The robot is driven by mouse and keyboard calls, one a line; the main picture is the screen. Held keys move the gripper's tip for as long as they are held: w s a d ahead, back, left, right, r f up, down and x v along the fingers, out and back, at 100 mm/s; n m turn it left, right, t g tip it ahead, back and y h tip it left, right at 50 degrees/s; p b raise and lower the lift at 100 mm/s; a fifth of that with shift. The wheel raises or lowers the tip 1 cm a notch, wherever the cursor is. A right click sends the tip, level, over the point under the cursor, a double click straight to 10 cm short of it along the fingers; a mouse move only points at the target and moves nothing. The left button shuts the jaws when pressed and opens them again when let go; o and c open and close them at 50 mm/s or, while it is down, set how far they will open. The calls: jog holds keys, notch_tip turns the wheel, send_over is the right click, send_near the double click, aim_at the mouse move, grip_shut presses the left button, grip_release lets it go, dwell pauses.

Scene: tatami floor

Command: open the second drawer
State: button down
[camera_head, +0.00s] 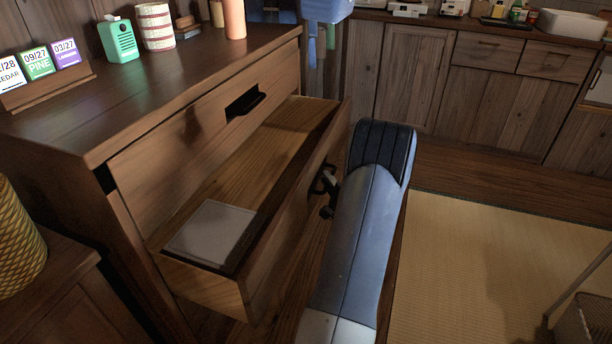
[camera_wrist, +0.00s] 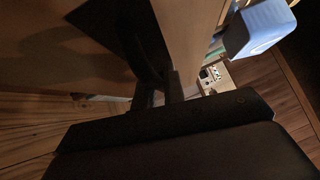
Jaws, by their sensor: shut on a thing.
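The wooden chest of drawers (camera_head: 95,135) stands at the left in the head view. Its second drawer (camera_head: 290,215) is pulled well out, with its inside showing. A flat pale grey item (camera_head: 213,232) lies in the drawer's near end. The dark handle (camera_head: 320,179) is on the drawer's front face, partly hidden. My gripper (camera_head: 328,190) is at this handle and shut on it, mostly hidden behind my blue-grey arm. The wrist view shows the dark gripper (camera_wrist: 165,92) close against the wooden drawer front, in deep shadow.
The top drawer (camera_head: 190,130) is closed. A kitchen counter (camera_head: 470,80) runs along the back. Tatami (camera_head: 480,260) lies clear at right, with a basket (camera_head: 585,320) at the edge.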

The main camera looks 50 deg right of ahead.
jog(key=shift+s+d, duration=0.25)
jog(key=shift+s, duration=0.45)
jog(key=shift+s+d, duration=0.3)
jog(key=shift+s, duration=0.35)
jog(key=shift+s+d, duration=0.25)
jog(key=shift+s, duration=0.45)
jog(key=c, duration=1.5)
grip_release()
jog(key=p+v, duration=0.3)
jog(key=v, duration=0.7)
jog(key=shift+s+a, duration=0.15)
jog(key=shift+s, duration=0.2)
jog(key=shift+f, duration=0.1)
jog(key=b+x, duration=0.2)
jog(key=x, duration=0.9)
jog(key=shift+b, duration=0.3)
